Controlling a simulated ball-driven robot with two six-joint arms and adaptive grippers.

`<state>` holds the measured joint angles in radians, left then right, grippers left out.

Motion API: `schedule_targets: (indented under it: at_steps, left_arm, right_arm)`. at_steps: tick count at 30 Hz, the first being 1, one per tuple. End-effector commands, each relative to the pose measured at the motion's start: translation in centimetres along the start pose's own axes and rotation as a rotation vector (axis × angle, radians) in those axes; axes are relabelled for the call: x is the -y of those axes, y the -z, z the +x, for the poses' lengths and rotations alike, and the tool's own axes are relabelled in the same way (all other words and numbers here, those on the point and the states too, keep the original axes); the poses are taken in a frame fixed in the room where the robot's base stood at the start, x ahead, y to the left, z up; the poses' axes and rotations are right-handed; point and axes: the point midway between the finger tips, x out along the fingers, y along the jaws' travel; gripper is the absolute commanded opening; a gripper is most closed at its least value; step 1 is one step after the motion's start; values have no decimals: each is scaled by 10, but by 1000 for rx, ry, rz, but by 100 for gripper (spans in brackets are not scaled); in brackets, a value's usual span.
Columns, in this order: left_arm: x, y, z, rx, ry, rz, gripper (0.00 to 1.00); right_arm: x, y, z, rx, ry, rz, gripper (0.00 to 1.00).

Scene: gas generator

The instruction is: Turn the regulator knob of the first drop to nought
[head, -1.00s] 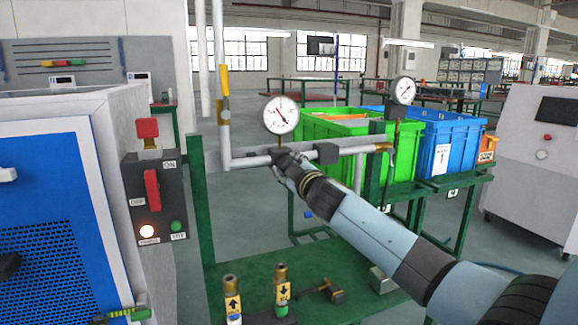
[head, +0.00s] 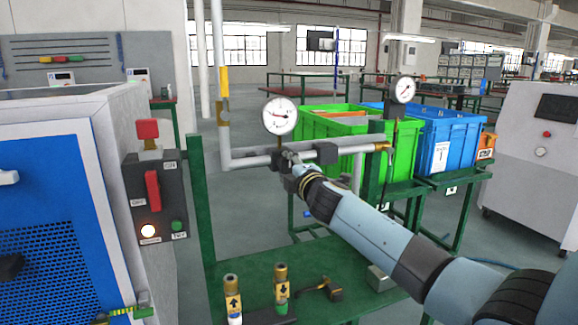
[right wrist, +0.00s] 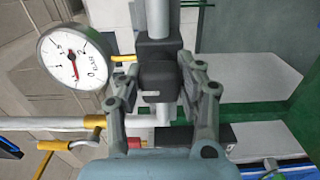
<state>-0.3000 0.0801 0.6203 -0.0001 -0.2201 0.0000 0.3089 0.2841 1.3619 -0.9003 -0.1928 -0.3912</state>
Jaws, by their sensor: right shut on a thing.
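The dark regulator of the first drop sits on the pale pipe under a round white gauge (head: 280,116). My right gripper (head: 288,166) is at this regulator from the front and hides most of it in the head view. In the right wrist view the fingers of my right gripper (right wrist: 158,78) are closed on either side of the dark knob (right wrist: 155,82), below the regulator body (right wrist: 155,46). The gauge also shows there (right wrist: 75,58), with a red needle; its exact reading is too small to tell. My left gripper is not in view.
A second gauge (head: 403,90) stands further right on the pipe. Green (head: 331,122) and blue (head: 466,136) crates are behind. A switch box (head: 155,197) is at the left. Two brass-topped fittings (head: 281,287) and a dark tool (head: 325,287) are on the green table below.

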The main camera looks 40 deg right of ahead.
Motion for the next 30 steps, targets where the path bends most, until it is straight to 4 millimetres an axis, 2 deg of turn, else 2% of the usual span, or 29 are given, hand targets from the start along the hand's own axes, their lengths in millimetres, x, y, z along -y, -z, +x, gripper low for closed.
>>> schedule_targets:
  at_steps: [17,18,21,23,30]
  left_arm:
    - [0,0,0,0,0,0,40]
    - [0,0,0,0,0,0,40]
    - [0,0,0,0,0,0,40]
    - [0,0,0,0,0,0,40]
    - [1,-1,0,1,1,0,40]
  right_arm:
    - [3,0,-1,0,4,-30,4]
    - [3,0,-1,0,4,-30,41]
    - [2,0,-1,0,3,-29,54]
    - [2,0,-1,0,3,-29,60]
    - [1,0,-1,0,1,-28,60]
